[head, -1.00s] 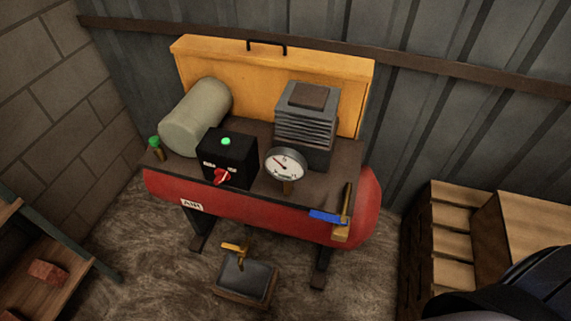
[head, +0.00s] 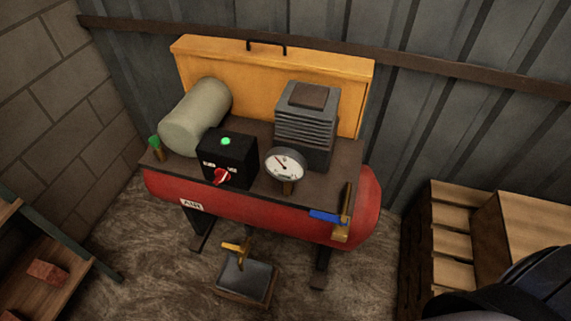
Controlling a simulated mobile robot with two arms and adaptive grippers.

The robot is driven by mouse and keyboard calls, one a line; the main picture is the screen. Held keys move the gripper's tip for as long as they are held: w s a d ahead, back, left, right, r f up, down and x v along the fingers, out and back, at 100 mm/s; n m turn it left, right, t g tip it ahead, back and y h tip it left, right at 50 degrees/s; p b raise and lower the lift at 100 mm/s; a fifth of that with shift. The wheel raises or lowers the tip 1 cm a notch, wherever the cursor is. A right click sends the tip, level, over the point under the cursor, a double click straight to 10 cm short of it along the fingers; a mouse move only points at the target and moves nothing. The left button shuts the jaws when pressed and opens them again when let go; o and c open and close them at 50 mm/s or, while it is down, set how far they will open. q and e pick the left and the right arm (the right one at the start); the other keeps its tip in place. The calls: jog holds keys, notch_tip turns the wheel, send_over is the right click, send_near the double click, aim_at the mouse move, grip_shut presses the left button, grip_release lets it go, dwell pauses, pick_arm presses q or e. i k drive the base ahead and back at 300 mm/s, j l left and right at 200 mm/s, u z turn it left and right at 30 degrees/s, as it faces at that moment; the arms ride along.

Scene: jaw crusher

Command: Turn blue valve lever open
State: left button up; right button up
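The blue valve lever (head: 326,217) is on a brass valve (head: 341,234) at the front right of the red air tank (head: 258,209). The lever points left, lying roughly along the tank's front, crosswise to the upright brass pipe (head: 347,198). A round pressure gauge (head: 285,164) stands left of the valve. A black control box (head: 228,159) has a lit green light and a red knob (head: 221,177). Neither gripper shows. A dark rounded part, likely of my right arm, fills the lower right corner, away from the lever.
Wooden pallets and crates (head: 452,245) stand right of the tank. A wooden shelf (head: 45,265) with a brick is at the lower left. A small tray with a brass tap (head: 246,280) sits on the floor below the tank. Open floor lies in front.

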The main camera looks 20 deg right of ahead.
aim_at(343, 222)
jog(key=k+l+z, duration=0.1)
jog(key=z, duration=0.25)
jog(key=l+z, duration=0.35)
jog(key=k+j, duration=0.05)
jog(key=j, duration=0.05)
